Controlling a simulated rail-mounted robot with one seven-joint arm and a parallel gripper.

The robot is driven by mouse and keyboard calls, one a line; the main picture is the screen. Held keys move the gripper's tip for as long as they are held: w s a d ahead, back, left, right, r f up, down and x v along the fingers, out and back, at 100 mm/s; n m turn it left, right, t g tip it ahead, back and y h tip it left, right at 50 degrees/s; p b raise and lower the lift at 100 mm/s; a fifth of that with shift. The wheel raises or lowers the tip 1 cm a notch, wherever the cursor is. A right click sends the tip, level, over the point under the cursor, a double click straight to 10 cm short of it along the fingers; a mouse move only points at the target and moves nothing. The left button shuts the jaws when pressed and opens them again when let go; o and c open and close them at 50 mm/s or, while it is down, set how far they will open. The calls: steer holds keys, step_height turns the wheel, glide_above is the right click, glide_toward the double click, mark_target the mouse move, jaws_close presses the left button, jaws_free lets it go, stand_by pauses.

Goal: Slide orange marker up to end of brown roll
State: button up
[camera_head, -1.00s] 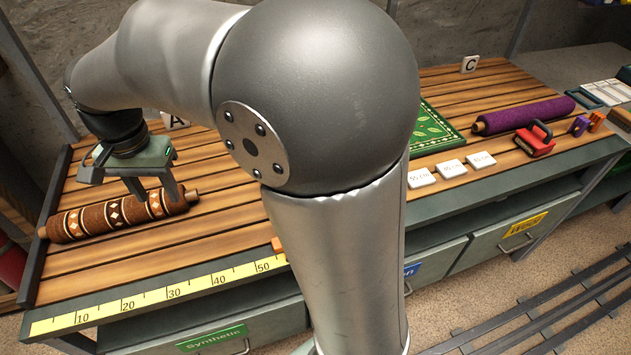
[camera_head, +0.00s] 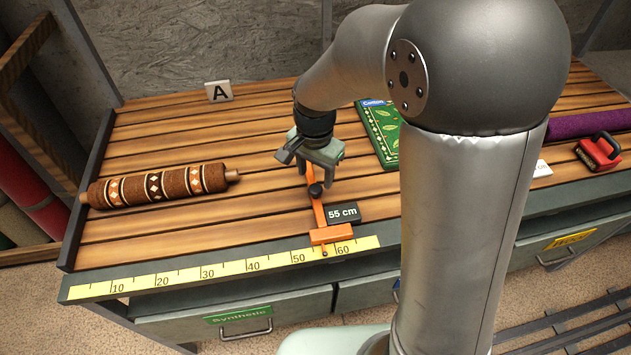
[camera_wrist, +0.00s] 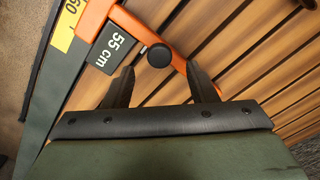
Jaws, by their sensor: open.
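The orange marker (camera_head: 319,214) sits across the ruler edge at the front of the bench, with its bar pointing back over the slats. It carries a black knob (camera_head: 315,190) and a dark "55 cm" label (camera_head: 343,213). The brown roll (camera_head: 160,186) with a diamond band lies at the left, its right end well left of the marker. My gripper (camera_head: 310,177) is open and low at the back part of the marker's bar. In the wrist view its fingers (camera_wrist: 160,78) are spread, with the knob (camera_wrist: 159,55) just beyond the gap between the tips.
The yellow ruler (camera_head: 215,270) runs along the bench's front edge. Bare slats (camera_head: 260,210) lie between the roll and the marker. A green patterned rug (camera_head: 382,130) lies behind and right of my gripper. A white "A" sign (camera_head: 219,91) stands at the back.

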mark_target(316, 188)
steer(key=shift+f, duration=2.3)
steer(key=shift+c, duration=0.3)
